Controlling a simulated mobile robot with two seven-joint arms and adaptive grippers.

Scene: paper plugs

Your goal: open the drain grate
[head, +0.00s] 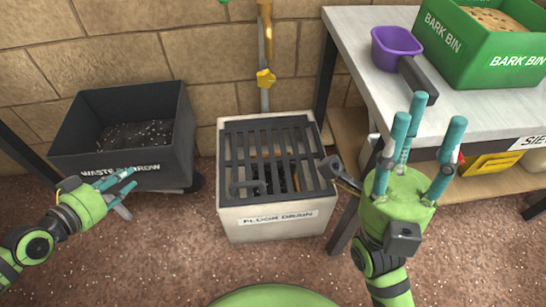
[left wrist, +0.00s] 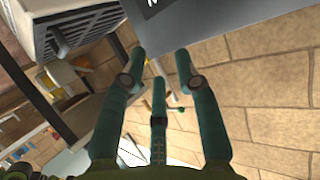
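The drain grate (head: 262,135) is a dark barred panel lying flat on top of a pale box labelled "FLOOR DRAIN" (head: 230,222). A dark curved handle (head: 246,187) sits at its front left. Orange and dark shapes show between the bars. My left gripper (head: 124,182) is in front of the waste barrow, left of the drain and apart from it. Its fingers are spread and empty in the left wrist view (left wrist: 160,70), where the grate (left wrist: 52,12) shows at top left. My right gripper (head: 428,122) is right of the drain, fingers spread upward, with nothing seen between them.
A dark waste barrow (head: 65,145) stands left of the drain. A dark metal piece (head: 335,168) juts by the drain's right side. A table (head: 350,35) at right bears a purple scoop (head: 396,48) and a green bark bin (head: 445,50). Floor in front is clear.

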